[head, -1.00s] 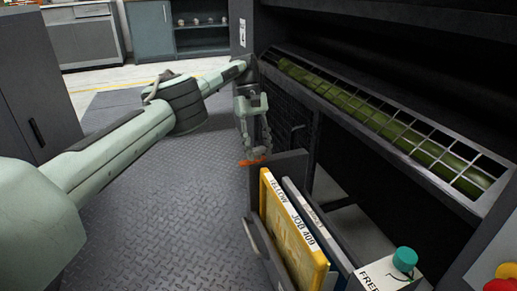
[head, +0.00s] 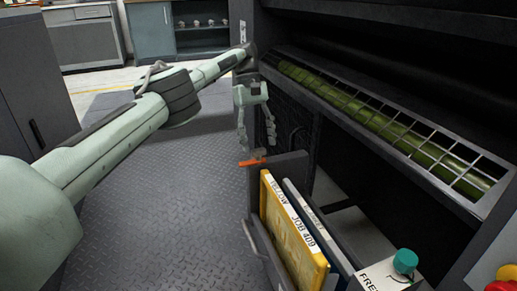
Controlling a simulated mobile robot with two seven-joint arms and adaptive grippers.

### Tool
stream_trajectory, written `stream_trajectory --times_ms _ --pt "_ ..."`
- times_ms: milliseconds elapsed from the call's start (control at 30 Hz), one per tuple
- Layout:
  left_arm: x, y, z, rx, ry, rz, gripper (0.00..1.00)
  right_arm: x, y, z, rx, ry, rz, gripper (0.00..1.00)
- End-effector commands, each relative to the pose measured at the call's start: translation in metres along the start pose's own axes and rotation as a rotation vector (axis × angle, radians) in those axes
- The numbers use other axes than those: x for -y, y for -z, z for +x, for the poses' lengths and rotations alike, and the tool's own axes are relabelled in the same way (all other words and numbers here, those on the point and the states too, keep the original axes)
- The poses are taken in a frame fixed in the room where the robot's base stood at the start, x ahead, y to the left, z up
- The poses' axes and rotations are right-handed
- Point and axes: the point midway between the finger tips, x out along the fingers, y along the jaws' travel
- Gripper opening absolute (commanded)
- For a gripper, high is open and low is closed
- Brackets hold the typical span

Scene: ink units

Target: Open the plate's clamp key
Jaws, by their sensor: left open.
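The orange clamp key (head: 252,162) sits at the top far corner of the dark plate rack (head: 278,165). A yellow plate (head: 288,238) labelled "YELLOW JOB 409" stands upright in the rack, with a second, dark-edged plate (head: 318,222) beside it. My left gripper (head: 257,142) points down just above the key with its two fingers spread open. Nothing shows between the fingers, and they look clear of the key. Whether the key is turned open or closed is too small to tell. My right gripper is not in view.
The press frame with a wire grille (head: 400,135) over a green roller (head: 360,112) runs close along the right. A white box with a teal knob (head: 405,261) is at the lower right. The chequered floor (head: 170,215) on the left is clear.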

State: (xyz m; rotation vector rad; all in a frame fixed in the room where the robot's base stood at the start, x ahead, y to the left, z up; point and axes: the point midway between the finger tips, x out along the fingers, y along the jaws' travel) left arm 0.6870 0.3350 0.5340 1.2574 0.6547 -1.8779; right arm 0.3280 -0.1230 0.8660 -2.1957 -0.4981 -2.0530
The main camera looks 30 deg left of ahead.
Motion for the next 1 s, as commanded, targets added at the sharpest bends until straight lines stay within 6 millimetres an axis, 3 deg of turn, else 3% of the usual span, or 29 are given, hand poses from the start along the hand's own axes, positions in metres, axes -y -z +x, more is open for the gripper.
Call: stream_trajectory --times_ms 200,367,1000 --pt "-0.001 -0.016 -0.04 -0.002 -0.002 0.001 0.59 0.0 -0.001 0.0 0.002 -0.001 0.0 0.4" --pt "-0.001 -0.023 -0.056 0.0 0.0 -0.001 0.59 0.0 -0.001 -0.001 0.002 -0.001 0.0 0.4" --pt "0.0 -0.027 -0.064 0.0 0.0 0.0 0.59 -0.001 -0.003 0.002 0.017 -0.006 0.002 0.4"
